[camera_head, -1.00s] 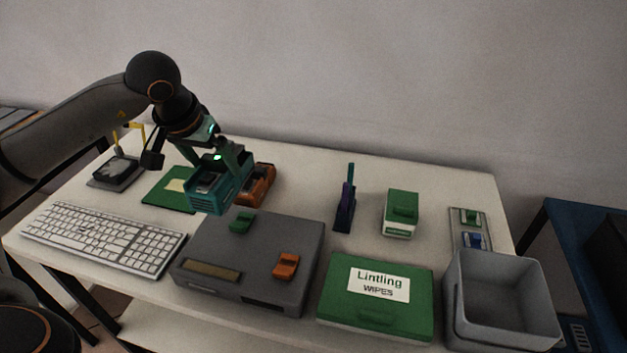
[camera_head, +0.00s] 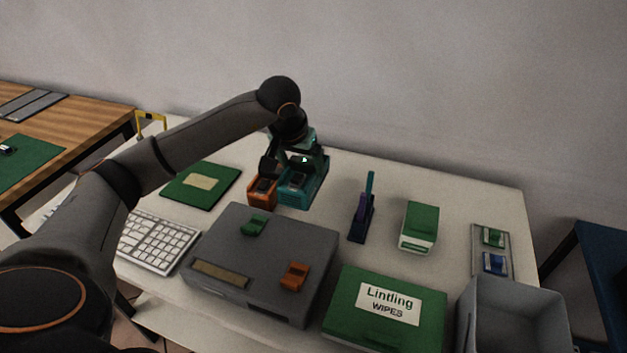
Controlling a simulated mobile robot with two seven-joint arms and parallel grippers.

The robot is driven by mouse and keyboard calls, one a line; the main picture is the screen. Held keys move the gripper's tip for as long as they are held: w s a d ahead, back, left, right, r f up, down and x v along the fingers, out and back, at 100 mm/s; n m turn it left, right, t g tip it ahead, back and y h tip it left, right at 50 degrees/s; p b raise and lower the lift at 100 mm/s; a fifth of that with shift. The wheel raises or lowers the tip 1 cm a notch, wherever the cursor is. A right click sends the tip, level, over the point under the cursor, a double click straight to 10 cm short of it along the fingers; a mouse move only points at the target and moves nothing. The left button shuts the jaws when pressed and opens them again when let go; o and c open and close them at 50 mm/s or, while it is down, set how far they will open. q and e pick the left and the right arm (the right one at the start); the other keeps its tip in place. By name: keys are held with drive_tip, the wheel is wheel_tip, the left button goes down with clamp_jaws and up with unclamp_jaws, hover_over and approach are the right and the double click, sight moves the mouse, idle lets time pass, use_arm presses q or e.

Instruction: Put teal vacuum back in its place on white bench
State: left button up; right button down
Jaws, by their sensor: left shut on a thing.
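The teal vacuum (camera_head: 308,193) is a boxy teal block at the back middle of the white bench (camera_head: 410,173). My left gripper (camera_head: 297,176) comes down from above and is shut on it. The vacuum is just right of an orange block of similar shape (camera_head: 262,194), close beside it. I cannot tell whether its underside touches the bench. My right gripper is not in view.
A grey case (camera_head: 262,262) lies in front. A green board (camera_head: 201,186) and a keyboard (camera_head: 158,243) are to the left. A purple-and-teal upright piece (camera_head: 362,212), a green-and-white box (camera_head: 419,228), the wipes box (camera_head: 388,306) and a grey bin (camera_head: 513,315) are to the right.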

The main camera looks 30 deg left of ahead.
use_arm(q)
drive_tip(key=w+f, duration=0.1)
drive_tip(key=w+d+f, duration=0.1)
drive_tip(key=shift+d+f, duration=0.1)
drive_tip(key=shift+f, duration=0.25)
drive_tip(key=shift+w+d+f, duration=0.1)
drive_tip(key=shift+w+f, duration=0.1)
drive_tip(key=shift+f, duration=1.55)
drive_tip(key=shift+f, duration=0.1)
drive_tip(key=o, duration=1.2)
drive_tip(key=shift+f, duration=0.1)
drive_tip(key=shift+c, duration=0.2)
drive_tip(key=shift+r, duration=0.3)
drive_tip(key=v, duration=1.1)
drive_tip(key=shift+s+r, duration=0.25)
drive_tip(key=shift+r, duration=0.1)
